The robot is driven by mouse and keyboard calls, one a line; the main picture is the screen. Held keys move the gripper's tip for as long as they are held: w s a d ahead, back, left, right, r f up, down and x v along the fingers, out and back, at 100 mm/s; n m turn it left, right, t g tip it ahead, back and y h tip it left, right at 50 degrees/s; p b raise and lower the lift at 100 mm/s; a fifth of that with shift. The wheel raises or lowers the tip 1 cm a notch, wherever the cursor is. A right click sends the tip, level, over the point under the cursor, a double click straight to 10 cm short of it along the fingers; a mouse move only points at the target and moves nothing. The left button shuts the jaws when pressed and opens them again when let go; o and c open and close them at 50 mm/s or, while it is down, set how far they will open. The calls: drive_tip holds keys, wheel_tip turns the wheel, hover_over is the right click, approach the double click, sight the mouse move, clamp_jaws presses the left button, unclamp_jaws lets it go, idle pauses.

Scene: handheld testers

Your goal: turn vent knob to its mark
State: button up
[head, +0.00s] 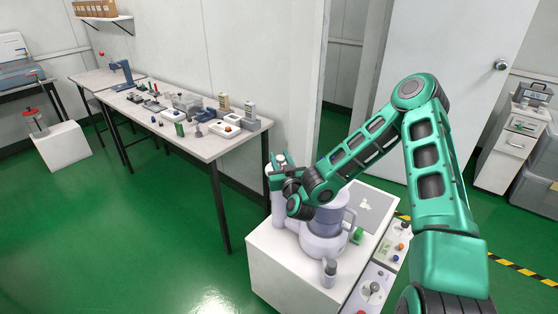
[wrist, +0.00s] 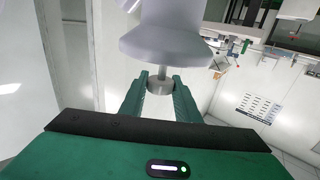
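The vent knob (wrist: 160,87) is a small grey cylinder in the wrist view. A thin stem joins it to a flared, pale lilac-grey body (wrist: 165,40). My gripper (wrist: 160,80) has one green finger on each side of the knob, and both fingers appear to touch it. In the head view my gripper (head: 284,164) is at the top of the lilac-grey apparatus (head: 323,243), which stands on a white cabinet (head: 270,266). The knob is hidden there by my gripper and arm. I cannot make out the mark in either view.
A grey bottle-like item (head: 329,274) and a small green object (head: 357,236) are near the apparatus. A control panel (head: 374,287) with knobs is at the cabinet's right. A long table (head: 205,145) with several instruments stands behind left.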

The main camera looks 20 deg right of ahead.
drive_tip(key=shift+a, duration=0.1)
drive_tip(key=shift+s+a+f, duration=0.1)
drive_tip(key=shift+m+h, duration=0.4)
drive_tip(key=shift+h, duration=0.5)
drive_tip(key=o, duration=0.9)
drive_tip(key=shift+c, duration=0.2)
drive_tip(key=shift+o, duration=0.9)
drive_tip(key=s+a, duration=0.1)
drive_tip(key=s, duration=0.9)
drive_tip(key=shift+s+a, duration=0.25)
